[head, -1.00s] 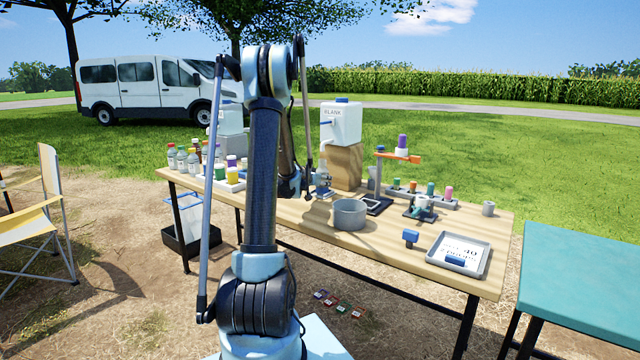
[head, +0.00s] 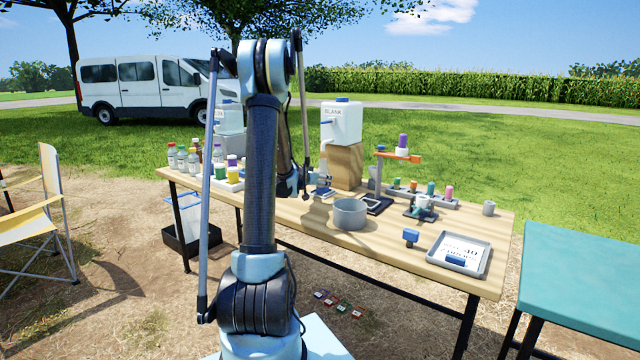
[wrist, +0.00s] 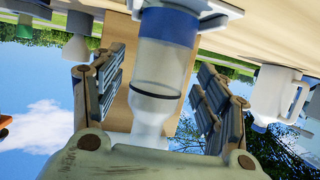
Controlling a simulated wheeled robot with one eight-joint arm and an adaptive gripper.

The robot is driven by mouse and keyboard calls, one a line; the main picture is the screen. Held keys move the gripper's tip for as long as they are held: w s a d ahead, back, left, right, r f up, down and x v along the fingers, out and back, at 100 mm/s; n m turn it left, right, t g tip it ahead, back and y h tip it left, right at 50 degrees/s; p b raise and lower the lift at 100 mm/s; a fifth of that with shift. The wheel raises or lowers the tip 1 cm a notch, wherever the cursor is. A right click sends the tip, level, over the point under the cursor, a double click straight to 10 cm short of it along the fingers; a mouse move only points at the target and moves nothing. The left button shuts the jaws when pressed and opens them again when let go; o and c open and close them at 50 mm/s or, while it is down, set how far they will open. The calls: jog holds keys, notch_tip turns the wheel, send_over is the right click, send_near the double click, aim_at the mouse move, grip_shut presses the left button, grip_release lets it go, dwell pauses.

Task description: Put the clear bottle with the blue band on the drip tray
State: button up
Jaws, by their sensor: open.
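The clear bottle with the blue band (wrist: 168,60) stands between the two fingers of my open gripper (wrist: 160,88) in the wrist view, which shows the scene upside down. Gaps show between the bottle and both fingers. The bottle's base end rests on a flat pale tray-like piece (wrist: 215,6), which I take to be the drip tray. In the head view the bottle (head: 323,181) is small, in front of the wooden block under the spigot. My gripper is mostly hidden behind my arm there.
The white BLANK container (head: 341,122) stands on a wooden block (head: 346,166). A grey round bowl (head: 350,214), a stand with an orange arm (head: 398,155) and a grey tray with a sign (head: 484,262) are to the right. Several bottles (head: 182,160) stand at left.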

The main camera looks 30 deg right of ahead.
jog(key=s+a+r+n+g+y, duration=0.1)
jog(key=s+a+y, duration=0.1)
jog(key=s+a, duration=0.6)
jog(key=s+a+r+n+y, duration=0.15)
jog(key=s+a, duration=0.25)
jog(key=a, duration=0.7)
jog(key=s+a+r+n+g+y, duration=0.1)
jog(key=s+a+n+y, duration=0.1)
jog(key=s+a, duration=0.6)
jog(key=s+a+f+n+g+y, duration=0.1)
jog(key=s+a+f+n+y, duration=0.2)
jog(key=s+a, duration=0.7)
jog(key=s+a+f+n+g+y, duration=0.1)
jog(key=s+a+f+n+y, duration=0.2)
jog(key=s+a+f, duration=0.3)
jog(key=s+a+n, duration=0.1)
jog(key=s+a, duration=0.3)
jog(key=a, duration=0.3)
jog(key=shift+s+a+n+g+y, duration=0.25)
jog(key=shift+s+n+g+y, duration=0.1)
jog(key=shift+s+g, duration=0.05)
jog(key=shift+f, duration=0.1)
